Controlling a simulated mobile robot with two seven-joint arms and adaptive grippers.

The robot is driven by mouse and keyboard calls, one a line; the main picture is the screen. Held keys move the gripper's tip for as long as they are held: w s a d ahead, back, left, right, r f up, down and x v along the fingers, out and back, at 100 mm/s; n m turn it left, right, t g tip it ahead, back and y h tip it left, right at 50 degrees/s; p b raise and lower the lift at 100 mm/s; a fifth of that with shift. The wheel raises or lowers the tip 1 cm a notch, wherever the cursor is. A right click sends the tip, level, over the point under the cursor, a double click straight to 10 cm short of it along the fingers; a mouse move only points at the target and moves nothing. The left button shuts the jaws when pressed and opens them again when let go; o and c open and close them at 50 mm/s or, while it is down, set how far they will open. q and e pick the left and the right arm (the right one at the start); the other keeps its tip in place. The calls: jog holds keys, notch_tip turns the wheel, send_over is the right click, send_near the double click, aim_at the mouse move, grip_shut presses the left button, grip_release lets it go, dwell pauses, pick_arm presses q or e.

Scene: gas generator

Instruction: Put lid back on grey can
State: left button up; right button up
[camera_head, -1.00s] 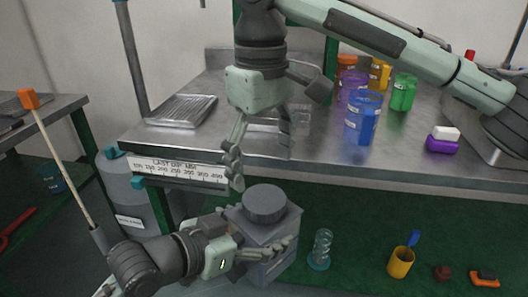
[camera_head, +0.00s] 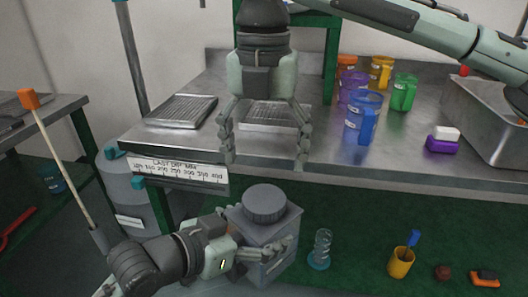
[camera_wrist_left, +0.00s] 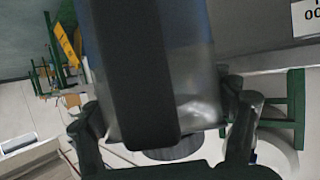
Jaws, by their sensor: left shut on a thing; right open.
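The grey can (camera_head: 262,231) is a boxy metal container standing upright in front of the bench edge. Its round, dark, ribbed lid (camera_head: 265,203) sits on the can's top; whether it is seated fully I cannot tell. My left gripper (camera_head: 262,244) is shut on the can's body from the left, one finger across its front face. In the left wrist view the can (camera_wrist_left: 200,85) fills the space between the fingers, and part of the lid (camera_wrist_left: 175,151) shows below it. My right gripper (camera_head: 264,163) is open and empty, pointing down above the lid and apart from it.
The steel bench (camera_head: 300,150) lies behind, with ribbed trays, coloured jugs (camera_head: 362,120), a purple-and-white block (camera_head: 443,140) and a metal tub (camera_head: 490,120). A glass coil (camera_head: 320,250) and a yellow cup (camera_head: 401,262) stand right of the can. A scale plate (camera_head: 178,169) hangs at left.

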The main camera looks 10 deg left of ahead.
aim_at(264, 198)
jog(key=shift+f, duration=0.1)
dwell(0.3)
jog(key=shift+f, duration=3.9)
jog(key=shift+c, duration=0.6)
